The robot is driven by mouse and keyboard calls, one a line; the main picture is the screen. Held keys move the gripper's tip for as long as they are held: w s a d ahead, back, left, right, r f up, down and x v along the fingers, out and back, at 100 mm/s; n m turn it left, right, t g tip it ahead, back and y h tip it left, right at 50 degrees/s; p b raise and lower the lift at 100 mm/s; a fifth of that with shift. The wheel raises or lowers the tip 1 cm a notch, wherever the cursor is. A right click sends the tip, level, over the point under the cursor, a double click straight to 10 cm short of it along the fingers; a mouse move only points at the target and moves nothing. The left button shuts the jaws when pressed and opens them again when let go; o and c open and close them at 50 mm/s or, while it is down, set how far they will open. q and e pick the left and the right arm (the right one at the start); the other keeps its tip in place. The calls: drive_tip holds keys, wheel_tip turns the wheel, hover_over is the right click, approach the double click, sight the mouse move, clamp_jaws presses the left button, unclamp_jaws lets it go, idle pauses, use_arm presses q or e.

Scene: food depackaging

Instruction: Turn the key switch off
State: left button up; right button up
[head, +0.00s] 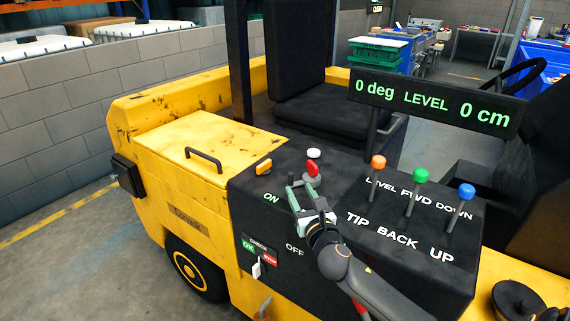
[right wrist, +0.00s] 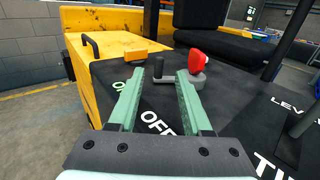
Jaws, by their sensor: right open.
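My right gripper (head: 302,186) is open over the panel in the head view. In the right wrist view its green fingers (right wrist: 160,78) are spread, with the stub showing between their tips and the red head just right of the right tip. Contact cannot be told. My left gripper is not in view.
Levers with orange (head: 378,162), green (head: 420,175) and blue (head: 466,191) knobs stand to the right. A display (head: 435,104) reads 0 deg, LEVEL, 0 cm.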

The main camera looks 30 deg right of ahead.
sight(305, 176)
drive_tip(key=shift+w+d+r, duration=0.1)
drive_tip(key=shift+w+r, duration=0.05)
drive_tip(key=shift+w, duration=0.3)
drive_tip(key=x, duration=1)
drive_tip(key=shift+w+b, duration=0.3)
drive_tip(key=shift+w, duration=0.05)
drive_tip(key=shift+c, duration=0.2)
clamp_jaws()
idle(0.4)
